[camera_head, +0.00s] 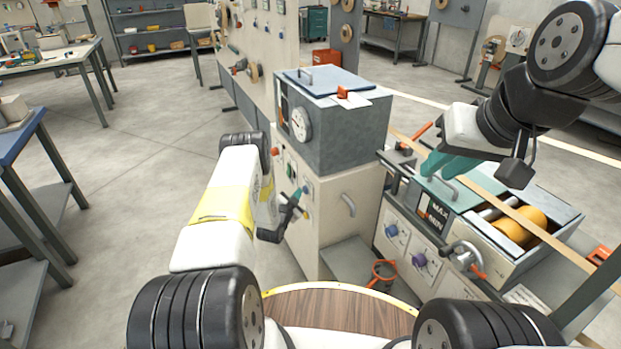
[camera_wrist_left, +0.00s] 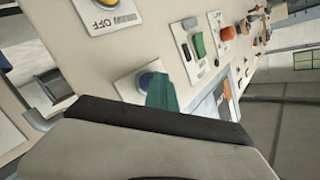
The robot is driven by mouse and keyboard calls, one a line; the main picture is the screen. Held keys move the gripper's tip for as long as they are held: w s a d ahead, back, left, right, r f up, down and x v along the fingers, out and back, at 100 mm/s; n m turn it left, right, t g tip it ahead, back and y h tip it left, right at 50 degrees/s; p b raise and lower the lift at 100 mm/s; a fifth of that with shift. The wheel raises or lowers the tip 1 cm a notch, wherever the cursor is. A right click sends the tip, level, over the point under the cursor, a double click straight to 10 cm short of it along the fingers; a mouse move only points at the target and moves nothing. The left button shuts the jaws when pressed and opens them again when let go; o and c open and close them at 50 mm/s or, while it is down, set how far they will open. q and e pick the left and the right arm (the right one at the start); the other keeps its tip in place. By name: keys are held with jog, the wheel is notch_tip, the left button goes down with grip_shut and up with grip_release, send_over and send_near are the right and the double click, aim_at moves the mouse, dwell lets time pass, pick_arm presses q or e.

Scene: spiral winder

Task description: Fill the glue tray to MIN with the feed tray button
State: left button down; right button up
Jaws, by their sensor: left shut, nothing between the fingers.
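The glue tray (camera_head: 572,215) is an open grey metal box at the right in the head view, with a yellow-orange roller (camera_head: 518,232) inside. A dark MAX/MIN gauge (camera_head: 434,214) is on its front; its level is too small to read. My left gripper (camera_head: 299,194) is shut and empty at the cabinet's side panel. In the left wrist view its teal fingertip (camera_wrist_left: 162,95) overlaps a blue round button (camera_wrist_left: 149,80) on a white plate; I cannot tell whether they touch, and the label is unreadable. My right gripper (camera_head: 445,165) hangs over the tray's left end, its opening unclear.
A grey box with a dial (camera_head: 300,125) tops the cream cabinet (camera_head: 345,205). The wrist view shows a yellow OFF knob (camera_wrist_left: 103,3) and a green button (camera_wrist_left: 199,45) nearby. Blue (camera_head: 391,230) and purple (camera_head: 418,260) knobs sit below the tray. Open floor lies left.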

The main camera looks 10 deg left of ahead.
pick_arm(q)
jog(key=shift+s+a, duration=0.4)
jog(key=shift+a, duration=0.15)
jog(key=s+a, duration=0.2)
jog(key=a, duration=0.2)
jog(key=shift+s+a, duration=0.1)
jog(key=shift+s, duration=0.3)
dwell(1.1)
